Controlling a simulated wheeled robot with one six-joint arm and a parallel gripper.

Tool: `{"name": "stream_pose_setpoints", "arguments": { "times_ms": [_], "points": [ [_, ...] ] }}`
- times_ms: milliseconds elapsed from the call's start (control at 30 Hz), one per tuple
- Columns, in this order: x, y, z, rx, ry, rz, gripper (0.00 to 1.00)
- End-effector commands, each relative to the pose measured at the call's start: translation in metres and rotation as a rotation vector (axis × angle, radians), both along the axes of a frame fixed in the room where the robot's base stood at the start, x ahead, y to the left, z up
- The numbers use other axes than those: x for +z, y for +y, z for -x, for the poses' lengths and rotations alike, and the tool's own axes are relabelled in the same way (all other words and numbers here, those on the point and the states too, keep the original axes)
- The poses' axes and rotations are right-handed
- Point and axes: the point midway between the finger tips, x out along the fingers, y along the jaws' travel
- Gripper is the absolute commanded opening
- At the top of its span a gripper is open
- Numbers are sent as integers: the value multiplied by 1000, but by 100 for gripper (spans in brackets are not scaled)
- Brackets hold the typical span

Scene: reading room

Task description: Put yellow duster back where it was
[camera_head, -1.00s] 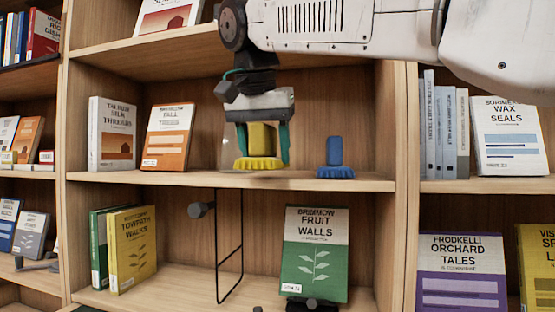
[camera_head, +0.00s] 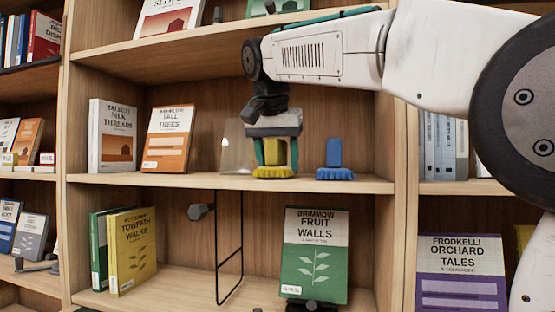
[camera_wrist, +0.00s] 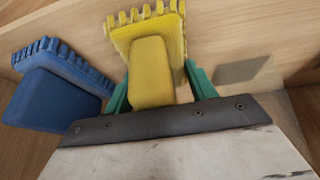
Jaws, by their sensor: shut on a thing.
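The yellow duster (camera_head: 274,171) has an upright handle block and a scalloped base. My gripper (camera_head: 274,152) is shut on its handle from above, with a green finger on each side. In the head view the duster's base is at the level of the middle shelf, close over or on it; I cannot tell if it touches. The wrist view shows the duster (camera_wrist: 152,70) between the green fingers. A blue duster (camera_head: 334,160) stands on the same shelf, just right of the yellow one and apart from it; it also shows in the wrist view (camera_wrist: 58,88).
A clear upright panel (camera_head: 236,147) stands just left of the yellow duster. Farther left are an orange book (camera_head: 167,140) and a white book (camera_head: 112,137). The shelf edge (camera_head: 210,181) is bare in front. The bookcase side (camera_head: 385,120) bounds the right.

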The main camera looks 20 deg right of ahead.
Motion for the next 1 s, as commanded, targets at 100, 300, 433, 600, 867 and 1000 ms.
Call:
{"name": "stream_pose_setpoints", "arguments": {
  "times_ms": [100, 300, 433, 600, 867, 1000],
  "points": [
    [-1, 0, 0, 0, 0, 0, 34],
    [-3, 0, 0, 0, 0, 0, 78],
    [-3, 0, 0, 0, 0, 0, 78],
    [3, 1, 1, 1, -2, -1, 78],
    [12, 25, 34, 7, -2, -1, 78],
    [12, 44, 61, 7, -1, 0, 78]
  ]
}}
